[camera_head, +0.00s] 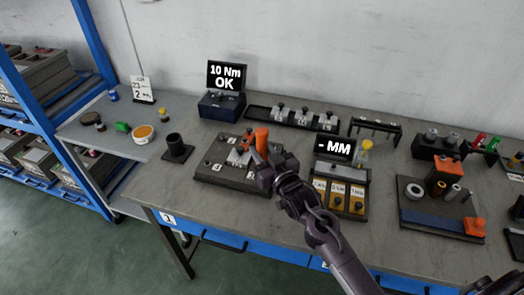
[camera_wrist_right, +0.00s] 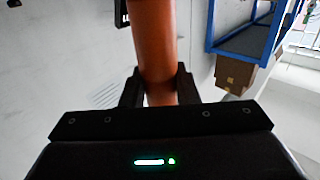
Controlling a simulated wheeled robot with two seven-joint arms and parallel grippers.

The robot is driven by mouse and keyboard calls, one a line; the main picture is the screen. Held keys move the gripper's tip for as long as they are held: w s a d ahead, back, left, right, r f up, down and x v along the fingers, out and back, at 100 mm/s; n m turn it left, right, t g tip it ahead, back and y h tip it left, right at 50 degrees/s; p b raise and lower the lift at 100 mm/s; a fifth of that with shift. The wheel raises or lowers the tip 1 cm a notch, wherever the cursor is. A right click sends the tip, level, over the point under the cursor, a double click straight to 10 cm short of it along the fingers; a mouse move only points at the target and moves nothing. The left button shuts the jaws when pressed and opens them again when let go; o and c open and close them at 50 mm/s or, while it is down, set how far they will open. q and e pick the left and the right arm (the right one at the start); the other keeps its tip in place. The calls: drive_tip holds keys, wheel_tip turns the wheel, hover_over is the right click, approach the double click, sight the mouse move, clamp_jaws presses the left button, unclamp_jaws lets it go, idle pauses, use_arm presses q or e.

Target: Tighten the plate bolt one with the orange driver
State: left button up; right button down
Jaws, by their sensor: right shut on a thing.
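My right gripper (camera_head: 262,157) is shut on the orange driver (camera_head: 262,139), over the right part of the dark plate fixture (camera_head: 213,172). In the right wrist view the orange driver (camera_wrist_right: 154,45) stands between the two fingers of my right gripper (camera_wrist_right: 159,88). A grey metal part (camera_head: 238,155) sits on the plate beside the driver. The driver's lower end is hidden behind the gripper, so I cannot tell whether it touches a bolt. White number labels mark the plate. The plate bolts are too small to tell apart. My left gripper is not in view.
A display reading "10 Nm OK" (camera_head: 226,77) stands behind the plate. A black round holder (camera_head: 176,147) is to its left. A "- MM" display (camera_head: 333,148) with yellow bins (camera_head: 338,193) is to the right. A dark tray of metal parts (camera_head: 292,119) lies behind.

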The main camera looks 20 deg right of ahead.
sight(265, 141)
drive_tip(key=shift+s+f, duration=0.1)
drive_tip(key=shift+f, duration=0.2)
drive_tip(key=shift+r+p, duration=2.4)
drive_tip(key=shift+r, duration=0.4)
